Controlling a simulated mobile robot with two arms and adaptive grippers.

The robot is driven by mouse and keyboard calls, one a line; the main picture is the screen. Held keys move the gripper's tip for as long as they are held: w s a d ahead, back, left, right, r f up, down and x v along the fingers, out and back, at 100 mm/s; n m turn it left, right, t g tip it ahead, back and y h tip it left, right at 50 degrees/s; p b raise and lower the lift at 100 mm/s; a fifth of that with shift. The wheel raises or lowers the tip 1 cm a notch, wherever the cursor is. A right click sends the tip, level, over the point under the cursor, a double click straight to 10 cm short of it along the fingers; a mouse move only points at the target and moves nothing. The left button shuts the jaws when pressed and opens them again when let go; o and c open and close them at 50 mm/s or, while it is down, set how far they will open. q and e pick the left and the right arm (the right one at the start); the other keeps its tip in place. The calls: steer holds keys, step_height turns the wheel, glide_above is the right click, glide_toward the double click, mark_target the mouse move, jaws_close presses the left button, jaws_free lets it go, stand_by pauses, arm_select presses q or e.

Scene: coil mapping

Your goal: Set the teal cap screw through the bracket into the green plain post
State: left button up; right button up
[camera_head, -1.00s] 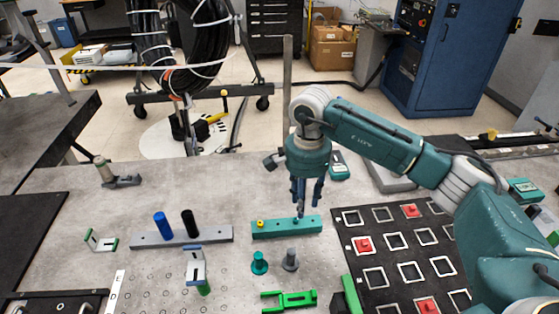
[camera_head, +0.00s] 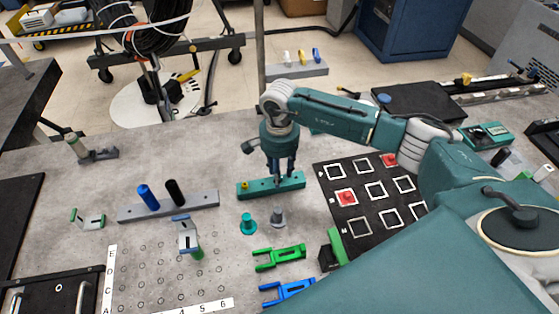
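The teal cap screw (camera_head: 248,224) stands head-down on the grey table, left of a similar grey screw (camera_head: 278,218). A grey bracket with blue ends (camera_head: 187,236) sits at the green post (camera_head: 198,255), which is mostly hidden under it. My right gripper (camera_head: 278,180) points down at the long teal block (camera_head: 255,190), behind the teal screw and apart from it. Its fingertips are small and dark; I cannot tell whether they are open or hold something. My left gripper is out of view.
A grey bar (camera_head: 205,202) holds a blue post (camera_head: 148,197) and a black post (camera_head: 175,193). Green (camera_head: 280,258) and blue (camera_head: 288,292) forked pieces lie in front. A black mat with white squares (camera_head: 375,190) is at right. A perforated area (camera_head: 150,275) lies at front left.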

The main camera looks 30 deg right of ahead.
steer(key=shift+f, duration=0.35)
jaws_close()
steer(key=c, duration=0.8)
jaws_free()
jaws_close()
steer(key=shift+r, duration=0.55)
steer(key=shift+r+p, duration=0.65)
steer(key=shift+r, duration=0.45)
steer(key=shift+r+p, duration=0.6)
steer(key=shift+r, duration=1.1)
